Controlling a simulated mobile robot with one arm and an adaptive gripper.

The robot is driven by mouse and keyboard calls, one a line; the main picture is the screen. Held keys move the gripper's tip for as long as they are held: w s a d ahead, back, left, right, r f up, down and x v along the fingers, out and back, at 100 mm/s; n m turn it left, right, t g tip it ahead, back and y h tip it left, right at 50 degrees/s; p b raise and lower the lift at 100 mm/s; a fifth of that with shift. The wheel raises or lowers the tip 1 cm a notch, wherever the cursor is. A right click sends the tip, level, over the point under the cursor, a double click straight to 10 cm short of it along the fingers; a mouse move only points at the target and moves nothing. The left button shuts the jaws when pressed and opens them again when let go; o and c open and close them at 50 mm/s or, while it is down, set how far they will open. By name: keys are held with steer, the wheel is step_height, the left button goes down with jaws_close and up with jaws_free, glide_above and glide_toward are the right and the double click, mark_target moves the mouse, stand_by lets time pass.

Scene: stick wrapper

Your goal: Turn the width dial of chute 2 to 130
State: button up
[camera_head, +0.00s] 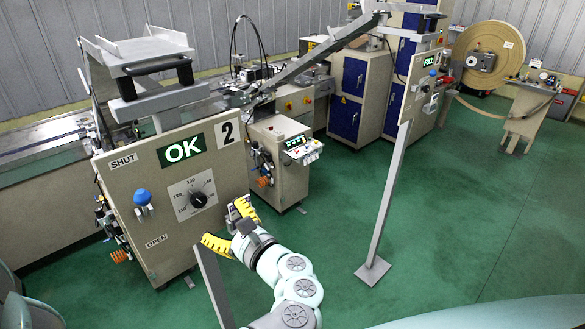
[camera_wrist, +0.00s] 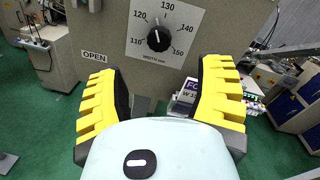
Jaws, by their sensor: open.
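The width dial (camera_wrist: 158,40) is a round black knob on a white scale plate, marked 110 to 150, on the beige panel of chute 2. A short white mark on the knob points up, roughly toward 130; its exact reading is too small to tell. In the head view the dial (camera_head: 198,199) sits below the green OK display (camera_head: 184,150) and the number 2 sign (camera_head: 226,134). My gripper (camera_head: 229,228) has yellow fingers spread wide and empty, low and right of the dial. In the wrist view my gripper (camera_wrist: 161,75) is below the dial, apart from it.
A blue knob (camera_head: 142,197) stands between SHUT and OPEN labels on the same panel. A purple and white box (camera_wrist: 187,92) shows near the right finger, partly hidden. A slanted metal chute and a grey post (camera_head: 390,195) stand to the right.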

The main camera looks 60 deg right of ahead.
mark_target(202, 202)
steer(key=w+p, duration=0.1)
steer(key=w, duration=0.1)
steer(key=w+p, duration=0.1)
steer(key=w, duration=0.1)
steer(key=w+d+p, duration=0.1)
steer(key=w, duration=0.1)
steer(key=shift+w+r, duration=0.1)
steer(key=shift+w, duration=0.1)
steer(key=shift+w+d, duration=0.2)
steer(key=shift+w, duration=1.25)
steer(key=shift+o, duration=0.3)
steer(key=shift+p, duration=0.3)
jaws_close()
